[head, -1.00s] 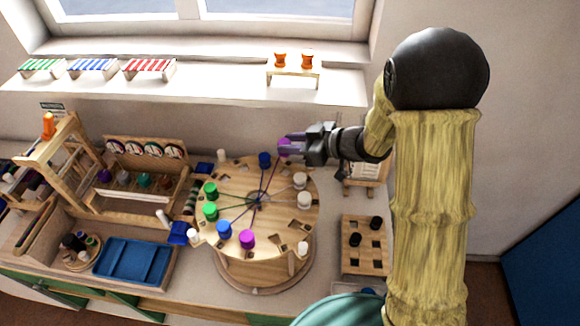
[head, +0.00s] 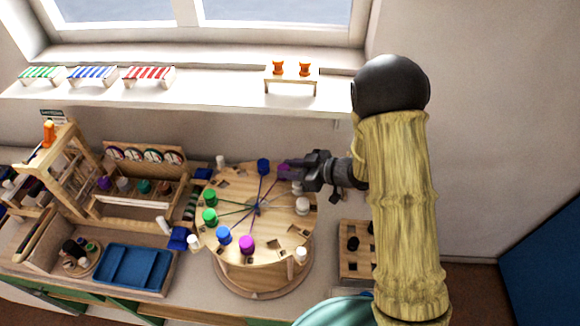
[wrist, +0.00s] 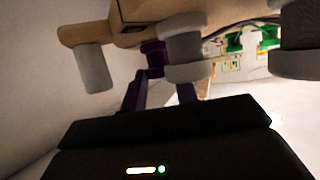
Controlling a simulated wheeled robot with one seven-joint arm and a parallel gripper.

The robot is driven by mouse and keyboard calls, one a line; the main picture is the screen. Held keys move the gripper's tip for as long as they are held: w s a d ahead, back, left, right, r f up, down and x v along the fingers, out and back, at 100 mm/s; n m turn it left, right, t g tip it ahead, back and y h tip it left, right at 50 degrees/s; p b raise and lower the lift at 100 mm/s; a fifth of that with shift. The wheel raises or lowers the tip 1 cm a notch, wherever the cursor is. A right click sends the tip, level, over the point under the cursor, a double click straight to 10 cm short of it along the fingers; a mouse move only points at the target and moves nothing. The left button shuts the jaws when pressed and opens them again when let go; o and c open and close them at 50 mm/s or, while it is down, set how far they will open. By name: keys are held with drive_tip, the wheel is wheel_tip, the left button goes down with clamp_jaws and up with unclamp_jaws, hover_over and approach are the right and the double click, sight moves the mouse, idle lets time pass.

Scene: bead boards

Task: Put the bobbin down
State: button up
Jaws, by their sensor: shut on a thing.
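My gripper (head: 287,168) is shut on a purple bobbin (head: 283,172) at the back right part of the round wooden bead board (head: 232,183). In the wrist view the purple bobbin (wrist: 153,58) shows at the fingers (wrist: 160,88), partly hidden by a white bobbin (wrist: 184,48). I cannot tell whether its base touches the board. Blue (head: 263,166), green (head: 210,198), magenta (head: 247,243) and white (head: 302,206) bobbins stand around the rim, and threads run from several of them to the centre.
A wooden block with square holes (head: 357,266) stands right of the board. A blue tray (head: 132,268) and a wooden rack (head: 152,158) are at left. The windowsill (head: 215,88) behind holds striped stands and a small stand (head: 290,84) with two orange bobbins.

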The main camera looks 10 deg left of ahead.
drive_tip(key=shift+f, duration=0.15)
drive_tip(key=o, duration=1)
drive_tip(key=shift+c, duration=0.2)
drive_tip(key=shift+r, duration=0.25)
drive_tip(key=b+v, duration=0.2)
drive_tip(key=v, duration=1)
drive_tip(key=shift+f+b, duration=0.2)
drive_tip(key=shift+b, duration=0.15)
